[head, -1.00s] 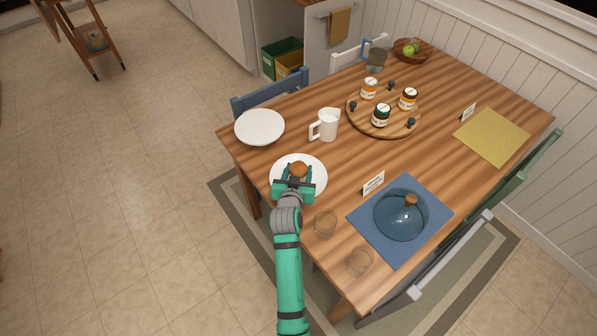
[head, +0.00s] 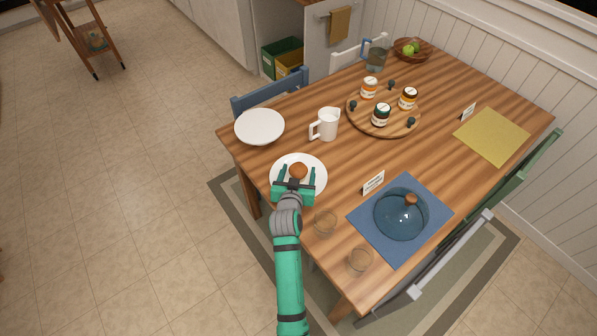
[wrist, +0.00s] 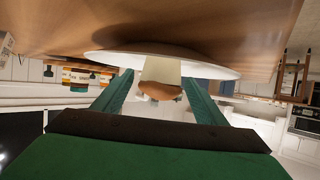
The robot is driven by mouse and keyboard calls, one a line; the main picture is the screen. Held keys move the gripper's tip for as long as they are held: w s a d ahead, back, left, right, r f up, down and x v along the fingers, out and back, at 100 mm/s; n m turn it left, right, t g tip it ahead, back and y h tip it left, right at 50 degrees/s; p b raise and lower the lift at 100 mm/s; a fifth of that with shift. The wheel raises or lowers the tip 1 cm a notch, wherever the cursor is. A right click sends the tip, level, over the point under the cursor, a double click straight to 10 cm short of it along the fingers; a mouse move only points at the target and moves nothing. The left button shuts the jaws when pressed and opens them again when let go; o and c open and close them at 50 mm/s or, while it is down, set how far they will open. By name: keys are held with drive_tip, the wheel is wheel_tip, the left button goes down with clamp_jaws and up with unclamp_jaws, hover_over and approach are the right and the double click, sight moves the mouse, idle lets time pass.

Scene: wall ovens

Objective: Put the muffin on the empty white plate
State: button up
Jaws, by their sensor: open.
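The brown muffin (head: 298,171) sits on the white plate (head: 316,164) at the table's near left edge. My gripper (head: 296,176) is open, its two green fingers spread to either side of the muffin and apart from it. In the wrist view the muffin (wrist: 160,91) shows between the open fingers (wrist: 158,92), with the plate (wrist: 205,66) behind it. The muffin's underside is hidden in the head view.
A second white dish (head: 260,127) stands empty behind and to the left. A white mug (head: 326,124) is behind the plate. Glasses (head: 325,223) and a lidded blue dish (head: 401,214) stand to the right. A round wooden tray (head: 362,122) holds jars.

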drive_tip(key=v, duration=1.1)
drive_tip(key=shift+s+r, duration=0.1)
drive_tip(key=shift+s, duration=0.05)
